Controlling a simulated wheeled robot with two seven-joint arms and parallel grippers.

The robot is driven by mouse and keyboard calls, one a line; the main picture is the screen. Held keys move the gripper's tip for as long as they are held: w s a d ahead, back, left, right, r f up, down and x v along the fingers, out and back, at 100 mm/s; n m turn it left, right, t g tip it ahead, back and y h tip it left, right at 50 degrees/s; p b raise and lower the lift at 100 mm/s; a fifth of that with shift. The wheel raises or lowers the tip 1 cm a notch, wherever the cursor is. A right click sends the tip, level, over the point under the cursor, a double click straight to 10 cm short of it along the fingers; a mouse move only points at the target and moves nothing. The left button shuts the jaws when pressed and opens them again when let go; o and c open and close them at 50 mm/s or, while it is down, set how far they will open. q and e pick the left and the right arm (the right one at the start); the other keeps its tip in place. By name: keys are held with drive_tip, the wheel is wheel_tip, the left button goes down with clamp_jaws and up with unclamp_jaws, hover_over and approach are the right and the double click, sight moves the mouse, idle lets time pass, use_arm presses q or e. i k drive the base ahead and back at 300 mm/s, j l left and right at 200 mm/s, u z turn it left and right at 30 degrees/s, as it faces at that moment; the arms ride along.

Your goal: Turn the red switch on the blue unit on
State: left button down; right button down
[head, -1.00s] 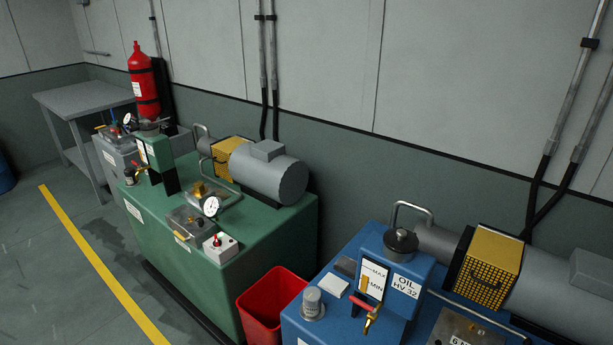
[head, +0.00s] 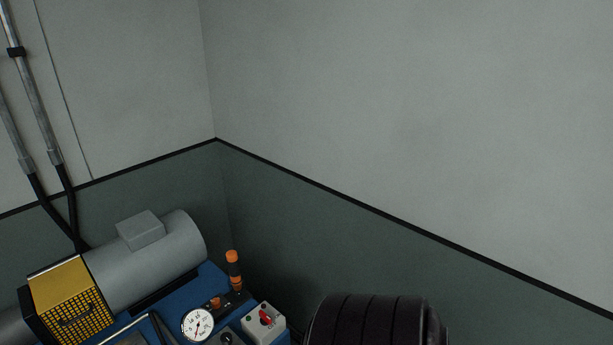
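The blue unit (head: 209,280) shows at the lower left in the head view, partly cut off by the bottom edge. The red switch (head: 265,317) sits on a light grey box (head: 256,326) at the unit's right end. The switch is small here, and I cannot tell its position for sure. Neither of my grippers is in view.
A pressure gauge (head: 198,324) stands left of the switch box, and an orange-handled tool (head: 233,270) stands behind it. A grey motor (head: 160,258) and yellow mesh guard (head: 70,298) fill the unit's left. A dark ribbed cylinder (head: 369,322) is right of the box. Walls meet behind.

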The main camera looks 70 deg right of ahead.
sight(266, 319)
drive_tip(key=z, duration=1.85)
